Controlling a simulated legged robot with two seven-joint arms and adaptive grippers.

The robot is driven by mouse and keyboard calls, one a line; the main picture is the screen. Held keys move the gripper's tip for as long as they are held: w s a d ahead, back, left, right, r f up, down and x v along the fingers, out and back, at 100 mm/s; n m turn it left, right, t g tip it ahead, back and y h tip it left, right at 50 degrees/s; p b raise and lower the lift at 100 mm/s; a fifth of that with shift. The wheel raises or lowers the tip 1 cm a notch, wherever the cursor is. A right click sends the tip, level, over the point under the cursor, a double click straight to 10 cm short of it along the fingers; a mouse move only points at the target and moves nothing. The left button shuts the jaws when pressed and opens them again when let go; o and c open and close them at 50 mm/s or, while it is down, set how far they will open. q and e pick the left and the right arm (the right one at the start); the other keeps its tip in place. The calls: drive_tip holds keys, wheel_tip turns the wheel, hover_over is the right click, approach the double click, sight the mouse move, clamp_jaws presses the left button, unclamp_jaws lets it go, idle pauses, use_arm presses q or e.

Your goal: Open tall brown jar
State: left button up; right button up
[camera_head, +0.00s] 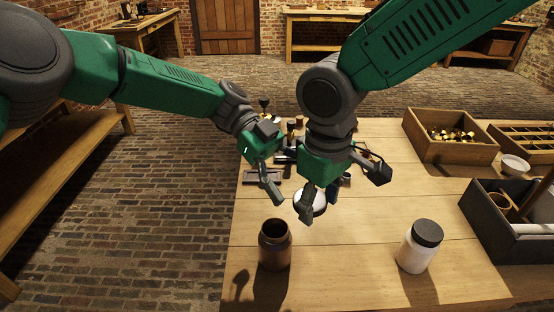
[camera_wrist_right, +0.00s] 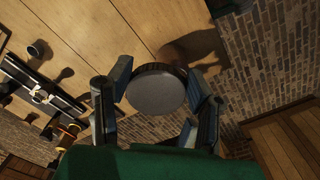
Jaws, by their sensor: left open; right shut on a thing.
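The tall brown jar (camera_head: 275,246) stands upright near the front left of the table, its mouth open and uncovered. My right gripper (camera_head: 338,193) is beyond it and above the table, shut on a round lid (camera_head: 318,204). In the right wrist view the lid (camera_wrist_right: 156,90) is a grey disc with a dark rim between the two fingers (camera_wrist_right: 158,84). The brown jar (camera_wrist_right: 178,50) shows there partly behind the lid. My left gripper (camera_head: 275,172) is open and empty, left of the right gripper and beyond the jar.
A white jar with a black lid (camera_head: 420,246) stands at the front right. A wooden box of brass pieces (camera_head: 450,152), a small white bowl (camera_head: 515,165) and a dark tray (camera_head: 490,225) are further right. Small parts lie behind the grippers. The middle front is clear.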

use_arm(q)
drive_tip(key=shift+x, duration=1.8)
drive_tip(key=shift+w+r, duration=0.1)
drive_tip(key=shift+w, duration=0.05)
drive_tip(key=c, duration=0.9)
drive_tip(key=o, duration=0.9)
